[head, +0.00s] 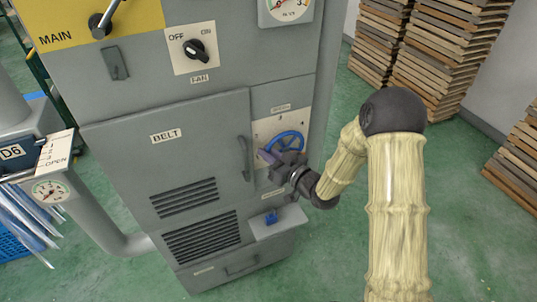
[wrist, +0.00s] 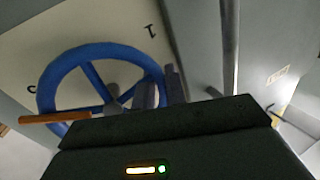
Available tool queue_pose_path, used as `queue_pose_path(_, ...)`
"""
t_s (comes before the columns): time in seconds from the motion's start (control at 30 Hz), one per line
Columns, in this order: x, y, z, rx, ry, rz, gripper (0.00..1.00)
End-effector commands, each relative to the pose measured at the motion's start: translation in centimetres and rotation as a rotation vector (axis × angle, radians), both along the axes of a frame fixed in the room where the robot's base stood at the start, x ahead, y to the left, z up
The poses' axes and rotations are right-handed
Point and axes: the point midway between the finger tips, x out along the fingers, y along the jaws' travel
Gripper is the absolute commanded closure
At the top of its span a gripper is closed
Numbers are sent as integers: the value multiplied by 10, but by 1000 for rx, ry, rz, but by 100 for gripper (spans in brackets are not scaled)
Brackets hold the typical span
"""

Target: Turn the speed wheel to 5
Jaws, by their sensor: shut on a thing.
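The blue speed wheel (head: 291,135) sits on a cream panel (head: 265,127) at the right of the grey cabinet's front. My gripper (head: 271,156) is at the wheel's lower left and covers part of it. In the wrist view the wheel (wrist: 45,90) shows its rim and spokes, and my gripper (wrist: 159,88) is shut on the right side of the rim. An orange bar (wrist: 52,118) lies across the rim at the left. A 1 shows at the upper right of the panel; another mark at the left is hard to read. The wheel's present setting cannot be told.
The BELT door (head: 165,160) with its upright handle (head: 244,158) is just left of my gripper. A small ledge (head: 290,222) with a blue part (head: 271,217) juts out below. The FAN switch (head: 195,49) is above. Wooden stacks (head: 440,60) stand at the right; green floor between is clear.

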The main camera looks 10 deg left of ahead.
Motion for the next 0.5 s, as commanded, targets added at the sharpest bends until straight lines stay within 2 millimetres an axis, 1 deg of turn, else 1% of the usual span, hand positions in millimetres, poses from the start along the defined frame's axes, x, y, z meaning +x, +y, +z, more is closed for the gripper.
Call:
queue_pose_path(0.2,0,1,1,5,-2,1,100)
queue_pose_path(0.23,0,1,1,5,-2,1,81)
queue_pose_path(0.3,0,1,1,3,-2,2,70)
queue_pose_path(0.5,0,1,1,3,-2,1,70)
